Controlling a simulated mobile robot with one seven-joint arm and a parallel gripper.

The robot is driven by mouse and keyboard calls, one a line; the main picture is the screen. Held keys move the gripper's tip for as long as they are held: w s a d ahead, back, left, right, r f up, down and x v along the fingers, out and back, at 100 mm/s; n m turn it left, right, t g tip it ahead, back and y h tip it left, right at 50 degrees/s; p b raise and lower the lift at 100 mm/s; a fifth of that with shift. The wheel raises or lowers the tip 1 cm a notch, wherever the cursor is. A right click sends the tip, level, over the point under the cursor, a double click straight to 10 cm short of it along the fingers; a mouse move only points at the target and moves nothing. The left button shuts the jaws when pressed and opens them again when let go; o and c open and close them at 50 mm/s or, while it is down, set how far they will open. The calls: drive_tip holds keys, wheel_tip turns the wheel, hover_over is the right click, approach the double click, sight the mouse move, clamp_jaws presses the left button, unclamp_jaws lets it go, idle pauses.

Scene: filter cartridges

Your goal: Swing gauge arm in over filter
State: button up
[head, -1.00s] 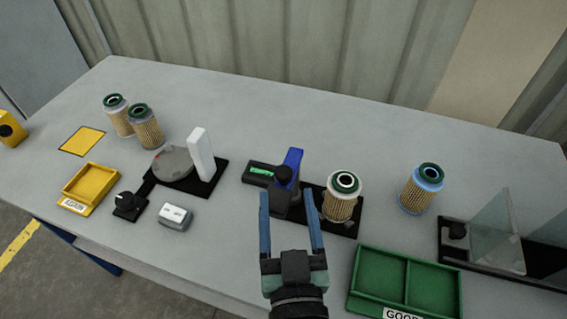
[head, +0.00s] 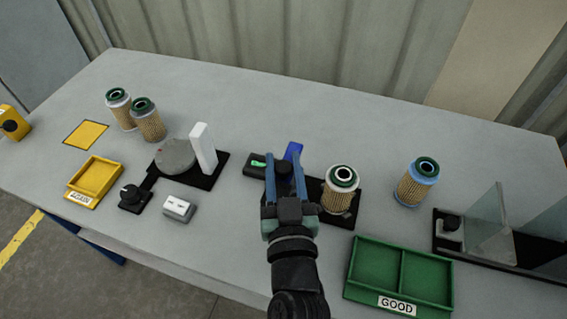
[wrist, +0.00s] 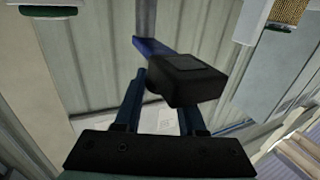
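The gauge (head: 256,166) has a green display, a blue arm (head: 293,152) and a black knob (head: 284,167). A filter (head: 338,192) with a green-ringed top stands upright on the black base to its right; the blue arm is to the left of the filter, not over it. My gripper (head: 285,168) is at the gauge, its two blue fingers apart, one on each side of the knob; I cannot see contact. In the wrist view, a black block (wrist: 190,80) and the blue arm (wrist: 153,47) show just past the fingertips.
A blue-ringed filter (head: 416,184) stands at right, near a clear-panelled fixture (head: 490,232). The green GOOD tray (head: 402,240) is empty at front. A grey turntable (head: 176,156), yellow tray (head: 97,177) and two filters (head: 148,122) are at left.

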clamp_jaws()
idle(1.1)
